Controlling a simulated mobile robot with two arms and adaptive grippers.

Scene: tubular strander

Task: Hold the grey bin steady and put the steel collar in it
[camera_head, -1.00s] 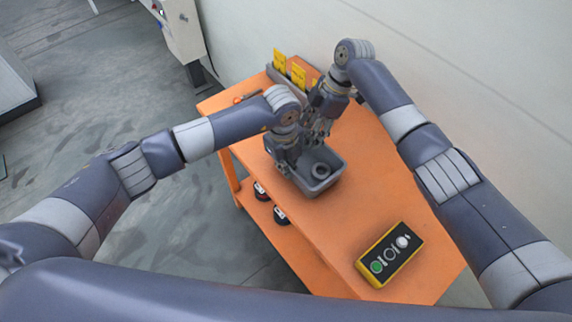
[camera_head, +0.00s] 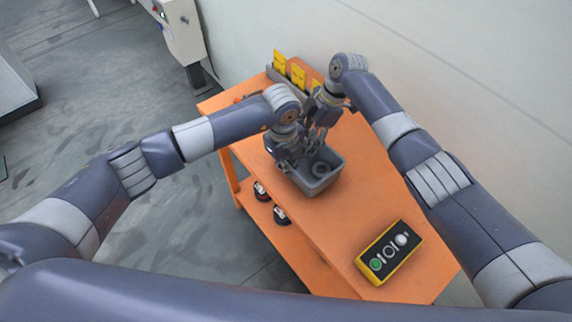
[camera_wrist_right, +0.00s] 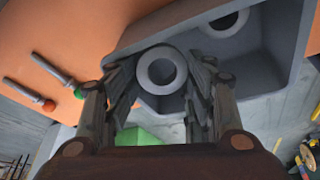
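The grey bin (camera_head: 330,180) stands on the orange cart top. My left gripper (camera_head: 286,162) is at the bin's left rim; its fingers are too small and dark to show whether they grip. My right gripper (camera_head: 314,146) points down over the bin's far part. In the right wrist view its fingers (camera_wrist_right: 161,75) close on both sides of a light grey ring, the steel collar (camera_wrist_right: 160,88). A second grey ring (camera_wrist_right: 228,22) lies in the bin and also shows in the head view (camera_head: 320,170). The held collar is hidden in the head view.
A yellow control box (camera_head: 388,252) with buttons lies at the cart's near end. Yellow cards (camera_head: 280,62) stand in a holder at the far end. The orange top (camera_head: 365,190) between bin and control box is clear.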

